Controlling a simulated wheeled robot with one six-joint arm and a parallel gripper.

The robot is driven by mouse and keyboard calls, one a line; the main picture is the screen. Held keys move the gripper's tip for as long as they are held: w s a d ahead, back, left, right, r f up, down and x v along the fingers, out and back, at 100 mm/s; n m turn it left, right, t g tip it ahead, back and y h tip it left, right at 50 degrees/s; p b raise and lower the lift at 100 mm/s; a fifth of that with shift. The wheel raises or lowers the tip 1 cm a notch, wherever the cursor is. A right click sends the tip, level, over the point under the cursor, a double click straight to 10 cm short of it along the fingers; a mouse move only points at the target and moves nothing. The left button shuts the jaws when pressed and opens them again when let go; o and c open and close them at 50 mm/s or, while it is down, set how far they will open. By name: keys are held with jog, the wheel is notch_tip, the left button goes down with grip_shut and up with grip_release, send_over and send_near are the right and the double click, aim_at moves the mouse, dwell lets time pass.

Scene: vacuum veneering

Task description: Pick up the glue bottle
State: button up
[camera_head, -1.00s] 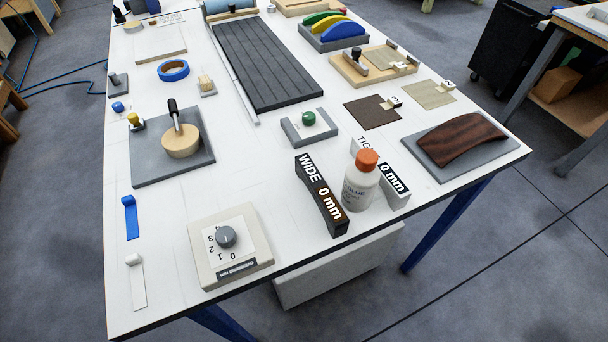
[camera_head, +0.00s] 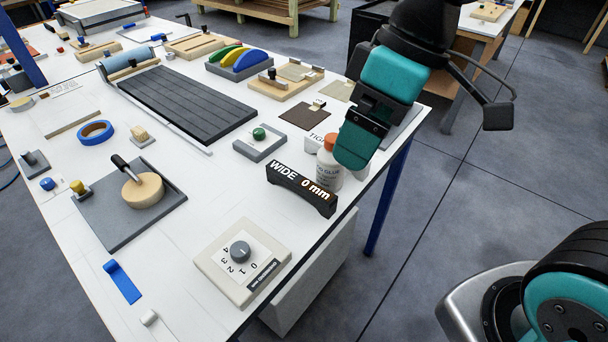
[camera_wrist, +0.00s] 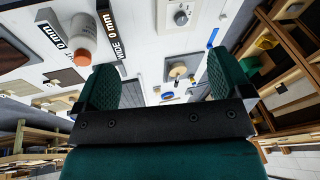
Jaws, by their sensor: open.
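The glue bottle (camera_head: 326,171) is white with an orange cap and stands upright near the table's front right edge. It is behind the black WIDE block (camera_head: 301,190) and partly hidden by my gripper (camera_head: 356,150) in the head view. In the wrist view the bottle (camera_wrist: 84,38) shows beyond and to the left of my open jaws (camera_wrist: 163,88), which have nothing between them. The bottle stands between the WIDE block and the white-topped TIGHT block (camera_wrist: 54,32). Whether a finger touches the bottle cannot be told.
A dial box (camera_head: 242,262) is at the front edge. A brown veneer sheet (camera_head: 303,116) lies further back. The white table (camera_head: 200,210) is clear left of the WIDE block.

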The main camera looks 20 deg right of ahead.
jog(key=w+d+f+n+h+b, duration=0.1)
jog(key=w+d+n+b, duration=0.15)
jog(key=w, duration=0.65)
jog(key=w+d+f+n+h+b, duration=0.15)
jog(key=w+d+n, duration=0.25)
jog(key=w, duration=0.5)
send_near(331, 150)
jog(key=shift+n+y, duration=0.25)
jog(key=shift+y, duration=0.1)
jog(key=f, duration=0.2)
jog(key=w+f, duration=0.1)
jog(key=f, duration=0.1)
jog(key=w+d+f+p, duration=0.1)
jog(key=f, duration=0.1)
jog(key=shift+w+d, duration=0.1)
jog(key=f, duration=0.2)
jog(key=a+f+p, duration=0.1)
jog(key=f, duration=0.1)
jog(key=shift+s+a+f, duration=0.2)
jog(key=shift+f, duration=0.65)
jog(key=c, duration=1.3)
jog(key=shift+r, duration=0.1)
